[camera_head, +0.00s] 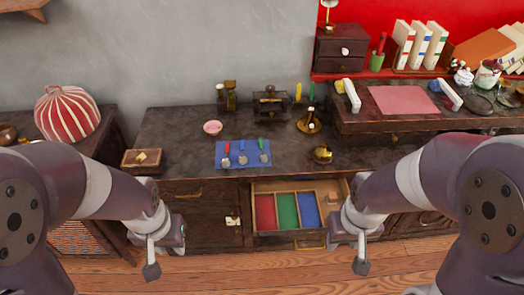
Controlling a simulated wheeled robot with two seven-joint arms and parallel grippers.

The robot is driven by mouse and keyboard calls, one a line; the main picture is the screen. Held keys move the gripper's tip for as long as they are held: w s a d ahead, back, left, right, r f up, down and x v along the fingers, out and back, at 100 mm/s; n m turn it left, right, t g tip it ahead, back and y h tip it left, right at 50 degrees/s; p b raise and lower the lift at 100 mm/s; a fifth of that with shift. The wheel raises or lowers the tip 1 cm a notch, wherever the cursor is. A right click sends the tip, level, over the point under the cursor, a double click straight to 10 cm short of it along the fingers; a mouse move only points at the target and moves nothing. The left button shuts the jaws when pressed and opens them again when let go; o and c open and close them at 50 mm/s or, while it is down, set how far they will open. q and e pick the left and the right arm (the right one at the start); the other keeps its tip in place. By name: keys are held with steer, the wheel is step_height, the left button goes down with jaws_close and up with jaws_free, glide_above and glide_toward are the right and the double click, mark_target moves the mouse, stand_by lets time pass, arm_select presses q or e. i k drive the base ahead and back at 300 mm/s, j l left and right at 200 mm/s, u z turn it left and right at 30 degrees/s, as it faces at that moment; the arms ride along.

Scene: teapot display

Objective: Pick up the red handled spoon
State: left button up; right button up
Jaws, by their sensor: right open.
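The red handled spoon (226,156) lies at the left of a blue mat (232,164) on the dark counter, its red handle pointing to the back. A blue handled spoon (242,153) and a green handled spoon (263,152) lie beside it on the mat. My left gripper (152,268) hangs in front of the counter, lower left of the spoons and apart from them. Whether its jaws are open is unclear from this angle. My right gripper (361,265) is open in front of the counter, lower right, apart from the spoons.
An open drawer (292,244) with red, green and blue compartments sticks out below the mat. A wooden box (142,161), a pink bowl (213,127) and a brass holder (309,122) stand around the mat. A small brass dish (322,154) is to its right.

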mark_target(225, 163)
steer(key=i+j+z, duration=0.15)
steer(key=i, duration=0.3)
steer(key=i+j+z, duration=0.15)
steer(key=i+j, duration=0.2)
steer(key=i+j+z, duration=0.15)
steer(key=i+j, duration=0.15)
steer(key=i, duration=0.25)
